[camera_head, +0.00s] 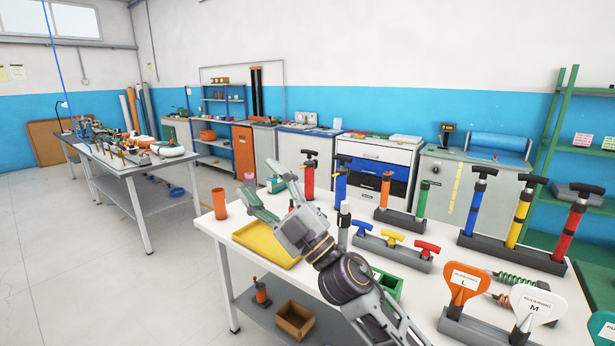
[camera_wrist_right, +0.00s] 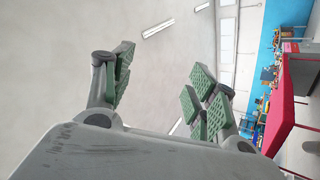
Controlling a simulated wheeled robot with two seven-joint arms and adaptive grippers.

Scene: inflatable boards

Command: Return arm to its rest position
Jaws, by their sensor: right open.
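My right arm (camera_head: 350,280) reaches up from the bottom of the head view, over the white table (camera_head: 425,295). My right gripper (camera_head: 264,192) points up and to the left, in front of the yellow tray in the picture. Its green-padded fingers are spread and nothing is between them. In the right wrist view the gripper (camera_wrist_right: 162,88) also shows open and empty, with pale ceiling or wall behind the fingers. My left gripper is not in view.
A yellow tray (camera_head: 252,240) and an orange cup (camera_head: 219,203) are at the table's left. Pumps with coloured bodies stand in dark racks, including a tall rack (camera_head: 512,252) at right. Orange (camera_head: 466,284) and white (camera_head: 537,306) paddle-shaped labelled pieces stand at front right.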

